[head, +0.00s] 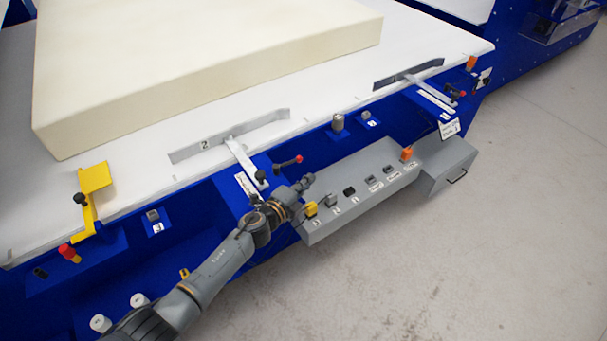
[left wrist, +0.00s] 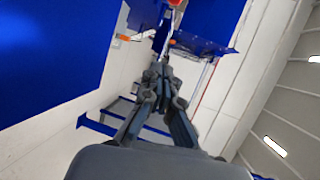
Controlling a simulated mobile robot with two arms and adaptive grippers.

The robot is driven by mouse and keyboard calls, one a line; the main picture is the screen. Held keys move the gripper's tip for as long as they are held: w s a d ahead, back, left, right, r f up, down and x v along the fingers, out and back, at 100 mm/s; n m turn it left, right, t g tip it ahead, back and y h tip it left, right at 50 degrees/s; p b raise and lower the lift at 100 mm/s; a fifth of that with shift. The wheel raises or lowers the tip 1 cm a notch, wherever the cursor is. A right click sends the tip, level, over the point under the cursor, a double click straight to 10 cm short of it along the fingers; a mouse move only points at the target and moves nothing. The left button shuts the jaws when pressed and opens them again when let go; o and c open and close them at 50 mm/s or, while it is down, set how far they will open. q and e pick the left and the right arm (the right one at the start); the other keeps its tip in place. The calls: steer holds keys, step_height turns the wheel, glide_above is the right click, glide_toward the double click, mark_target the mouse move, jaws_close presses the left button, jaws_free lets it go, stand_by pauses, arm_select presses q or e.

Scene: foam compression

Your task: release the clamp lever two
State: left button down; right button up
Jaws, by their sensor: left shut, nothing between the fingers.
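Clamp two (head: 230,138) is a grey metal bar marked "2" on an arm at the front edge of the white table, apart from the foam block (head: 200,60). Beside its base is a lever with a red knob (head: 298,159), its dark rod pointing right. My left gripper (head: 308,180) is shut and empty, just below and right of that knob in the head view. I cannot tell whether it touches the lever. The left wrist view shows the closed fingers (left wrist: 165,62) with an orange-red tip (left wrist: 175,3) beyond them. My right gripper is out of view.
A grey control box (head: 365,190) with several switches sits right of my left gripper. A second clamp bar (head: 408,73) is at the right, and a yellow bracket (head: 95,178) at the left. Open concrete floor (head: 500,210) lies to the right.

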arm_select(q)
steer(key=s+d+r+p, duration=0.1)
steer(key=s+d, duration=0.2)
steer(key=s, duration=0.2)
steer(key=shift+s, duration=0.4)
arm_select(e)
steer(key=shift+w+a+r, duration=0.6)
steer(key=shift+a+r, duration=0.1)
arm_select(q)
steer(key=shift+a+r, duration=0.1)
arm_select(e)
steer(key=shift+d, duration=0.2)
